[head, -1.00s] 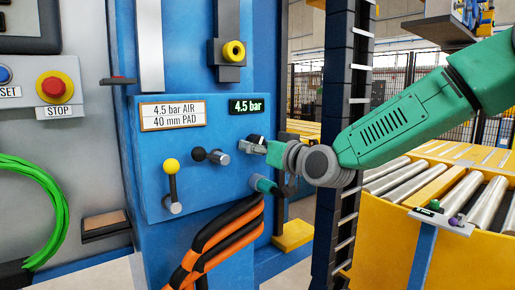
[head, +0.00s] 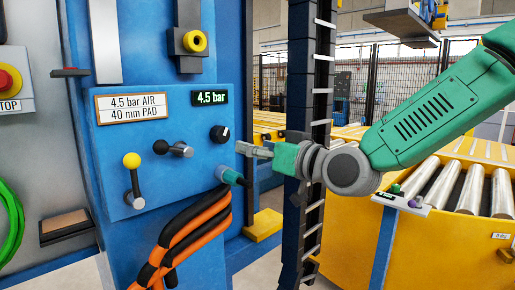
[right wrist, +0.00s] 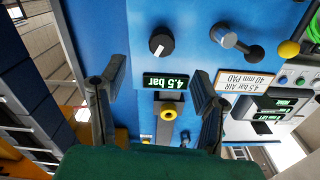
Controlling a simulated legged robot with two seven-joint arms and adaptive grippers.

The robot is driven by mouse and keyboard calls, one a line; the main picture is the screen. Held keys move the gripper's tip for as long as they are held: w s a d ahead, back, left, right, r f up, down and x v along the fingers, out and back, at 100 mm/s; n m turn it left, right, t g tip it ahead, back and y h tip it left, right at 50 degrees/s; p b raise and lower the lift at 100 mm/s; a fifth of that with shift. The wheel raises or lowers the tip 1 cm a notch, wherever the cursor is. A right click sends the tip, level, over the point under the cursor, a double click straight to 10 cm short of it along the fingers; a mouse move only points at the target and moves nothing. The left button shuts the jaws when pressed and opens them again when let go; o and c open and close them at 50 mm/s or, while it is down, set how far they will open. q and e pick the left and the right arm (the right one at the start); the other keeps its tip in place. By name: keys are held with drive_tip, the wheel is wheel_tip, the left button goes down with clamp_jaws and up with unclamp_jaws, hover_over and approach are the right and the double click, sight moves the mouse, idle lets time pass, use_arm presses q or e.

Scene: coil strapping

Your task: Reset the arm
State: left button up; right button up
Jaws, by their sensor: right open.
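My right gripper (head: 241,148) is open and empty, just right of the blue control panel (head: 150,180) in the head view. It stands apart from the black round knob (head: 220,134). In the right wrist view the open fingers (right wrist: 150,88) frame the green-lit display (right wrist: 165,81), and the knob (right wrist: 161,41) with its white mark lies beyond them. The display (head: 209,97) reads 4.5 bar, and the label (head: 146,104) reads 4.5 bar air, 40 mm pad. My left gripper is not in view.
Orange and black hoses (head: 185,240) hang below. A dark column (head: 305,120) stands close by my right arm. A roller conveyor (head: 455,185) is at right.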

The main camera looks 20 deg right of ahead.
drive_tip(key=shift+s, duration=0.15)
idle(0.3)
drive_tip(key=s+f+m+g+h, duration=0.15)
drive_tip(key=s+f+g, duration=0.25)
drive_tip(key=f, duration=1.2)
drive_tip(key=s+f+g+h, duration=0.2)
drive_tip(key=s+f+g, duration=0.25)
drive_tip(key=f, duration=1.15)
drive_tip(key=s+d+f+g+h, duration=0.1)
drive_tip(key=s+f+g, duration=0.3)
drive_tip(key=s+f, duration=0.6)
drive_tip(key=s+d+f+g+h, duration=0.1)
drive_tip(key=s+d+f+g, duration=0.2)
drive_tip(key=s+f, duration=0.6)
drive_tip(key=s+g, duration=0.1)
drive_tip(key=s, duration=0.7)
drive_tip(key=shift+s+f+h, duration=0.25)
drive_tip(key=shift+f+h, duration=0.1)
drive_tip(key=shift+w, duration=0.15)
